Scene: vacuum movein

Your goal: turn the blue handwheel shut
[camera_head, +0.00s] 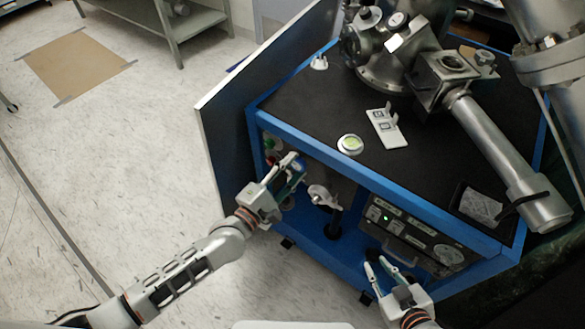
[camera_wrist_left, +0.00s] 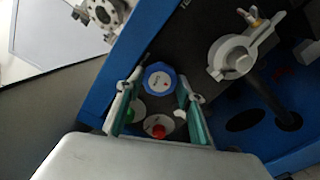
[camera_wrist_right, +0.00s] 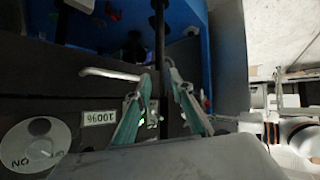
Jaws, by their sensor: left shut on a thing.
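The blue handwheel (camera_wrist_left: 160,80) has a pale round centre plate and sits in the shaded bay of the blue-framed cart. In the left wrist view my left gripper (camera_wrist_left: 162,82) has one finger on each side of its rim, shut on it. In the head view my left gripper (camera_head: 288,168) reaches into the cart's left front, and its fingers partly hide the wheel. My right gripper (camera_head: 378,268) is open and empty in front of the control panel; it also shows in the right wrist view (camera_wrist_right: 158,78).
A green knob (camera_wrist_left: 133,110) and a red knob (camera_wrist_left: 157,130) lie close below the wheel. A metal clamp fitting (camera_wrist_left: 232,58) stands to the right. The control panel (camera_head: 410,232) is near my right gripper. Steel chamber parts (camera_head: 385,65) stand on the cart top.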

